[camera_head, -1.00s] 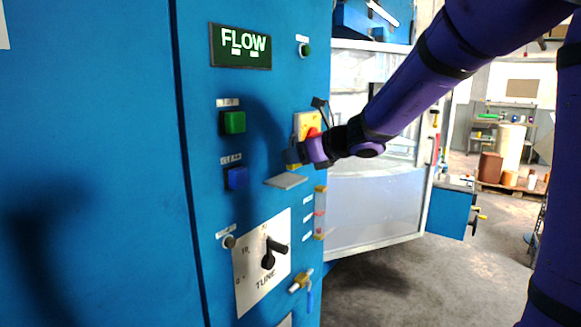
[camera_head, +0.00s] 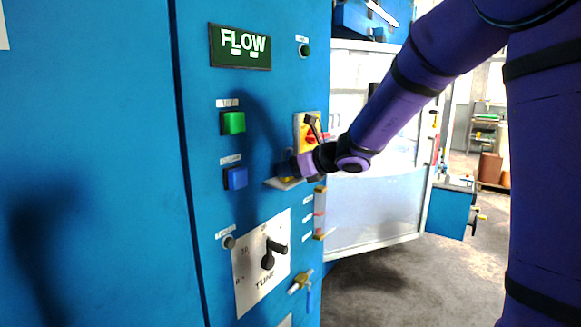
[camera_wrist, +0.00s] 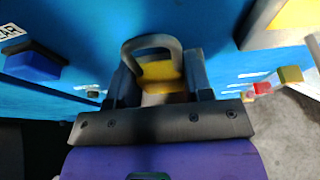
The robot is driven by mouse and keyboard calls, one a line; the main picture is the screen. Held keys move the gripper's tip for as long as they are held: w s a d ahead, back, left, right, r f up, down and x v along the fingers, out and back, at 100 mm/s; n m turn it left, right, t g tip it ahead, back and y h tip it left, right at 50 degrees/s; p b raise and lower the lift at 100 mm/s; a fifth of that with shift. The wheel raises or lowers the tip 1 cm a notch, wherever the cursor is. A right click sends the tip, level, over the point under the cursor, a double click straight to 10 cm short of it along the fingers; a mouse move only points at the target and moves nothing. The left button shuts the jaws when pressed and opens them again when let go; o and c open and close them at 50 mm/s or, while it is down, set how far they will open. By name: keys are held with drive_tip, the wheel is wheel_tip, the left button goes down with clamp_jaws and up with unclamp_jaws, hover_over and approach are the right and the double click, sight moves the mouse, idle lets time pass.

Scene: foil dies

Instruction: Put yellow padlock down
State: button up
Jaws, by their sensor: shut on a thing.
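The yellow padlock (camera_wrist: 160,70) with a dark grey shackle sits between the two fingers of my gripper (camera_wrist: 162,80) in the wrist view. My gripper is shut on it. In the head view my gripper (camera_head: 286,168) is at a small grey shelf (camera_head: 271,184) on the blue cabinet front. Only a sliver of yellow shows under the fingers there. The gripper hides much of the shelf, and I cannot tell whether the padlock touches it.
A yellow and red switch (camera_head: 301,130) is just above my gripper. A green button (camera_head: 233,122) and a blue button (camera_head: 236,178) are to its left. A tube gauge (camera_head: 319,212) and a tuning dial (camera_head: 268,258) are below. A glazed door (camera_head: 370,205) stands to the right.

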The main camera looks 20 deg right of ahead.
drive_tip(key=o, duration=1)
drive_tip(key=shift+c, duration=0.2)
drive_tip(key=shift+r, duration=0.15)
drive_tip(key=v, duration=1.2)
drive_tip(key=s+a+n+g+h, duration=0.1)
drive_tip(key=s+a+n+g, duration=0.2)
drive_tip(key=s+n, duration=0.5)
drive_tip(key=s+a+n+g, duration=0.2)
drive_tip(key=s+a+n, duration=0.1)
drive_tip(key=s+n, duration=0.4)
drive_tip(key=s+d+f+n+h, duration=0.1)
drive_tip(key=s+d+n+h, duration=0.2)
drive_tip(key=s+n, duration=0.3)
drive_tip(key=s+d+f+n+g+h, duration=0.1)
drive_tip(key=s+d+f+n+h, duration=0.1)
drive_tip(key=s+n, duration=0.5)
drive_tip(key=shift+d+f+n+h, duration=0.2)
drive_tip(key=shift+d+n+h, duration=0.3)
drive_tip(key=shift+h, duration=0.6)
